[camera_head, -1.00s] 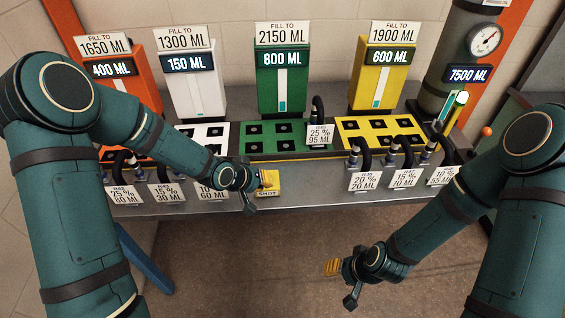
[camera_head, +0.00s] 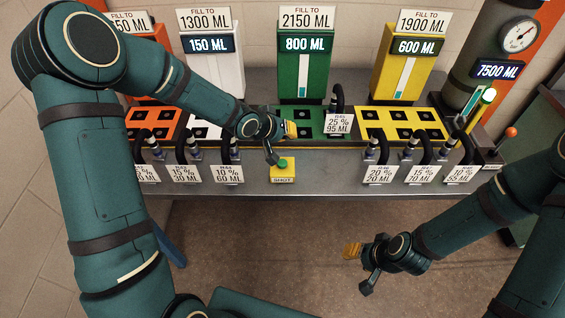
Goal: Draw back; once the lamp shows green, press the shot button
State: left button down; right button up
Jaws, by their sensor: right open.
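The shot button (camera_head: 283,163) is a green cap on a yellow box at the front of the bench, above a SHOT label. My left gripper (camera_head: 281,143) hangs just above and behind the button in the picture, apart from it as far as I can tell. Its fingers look spread, with nothing between them. My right gripper (camera_head: 360,268) is open and empty, low in front of the bench, over the floor.
Orange, white, green (camera_head: 304,65) and yellow (camera_head: 402,75) tanks stand along the back with matching socket plates. Several black hoses with tags line the bench front (camera_head: 330,183). A gauge (camera_head: 519,36) and an orange-knobbed lever (camera_head: 511,132) are at right.

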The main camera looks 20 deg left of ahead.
aim_at(286, 162)
pick_arm(q)
notch_tip(286, 162, down, 8)
jog(key=b, duration=0.7)
jog(key=shift+f, duration=0.2)
jog(key=shift+f, duration=0.1)
dwell(0.9)
jog(key=shift+f+b, duration=0.35)
jog(key=shift+b, duration=0.05)
jog(key=shift+f+b, duration=0.35)
jog(key=shift+f, duration=0.1)
dwell(0.6)
dwell(0.4)
jog(key=shift+r+p, duration=0.8)
jog(key=shift+r, duration=0.1)
